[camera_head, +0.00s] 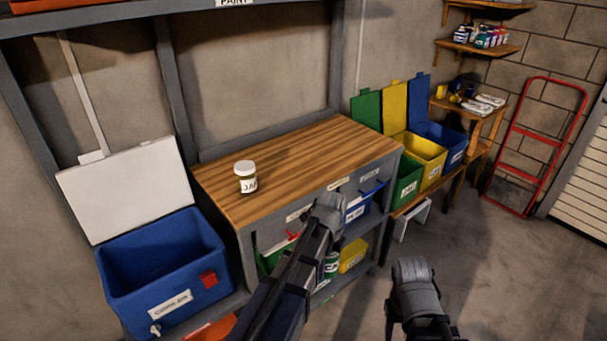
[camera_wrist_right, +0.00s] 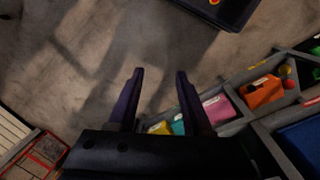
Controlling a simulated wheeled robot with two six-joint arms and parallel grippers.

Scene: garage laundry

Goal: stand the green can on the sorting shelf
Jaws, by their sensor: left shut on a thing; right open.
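A green can with a pale label (camera_head: 331,265) shows in the head view just beyond and below my left gripper (camera_head: 329,222), at the front of the shelving unit. My left gripper is shut on it; its fingers and the grip itself are mostly hidden behind the wrist. Whether the can touches a shelf board I cannot tell. The unit that seems to be the sorting shelf (camera_head: 300,155) has a wooden top and open, labelled compartments below. My right gripper (camera_wrist_right: 160,75) is open and empty above the floor; its wrist also shows in the head view, right of the unit.
A white-lidded jar (camera_head: 246,178) stands on the wooden top. A blue cooler (camera_head: 165,262) with a raised white lid is at left. Open green (camera_head: 407,182), yellow (camera_head: 428,160) and blue (camera_head: 446,142) bins stand at right. A red hand truck (camera_head: 530,150) leans farther right. Floor at lower right is clear.

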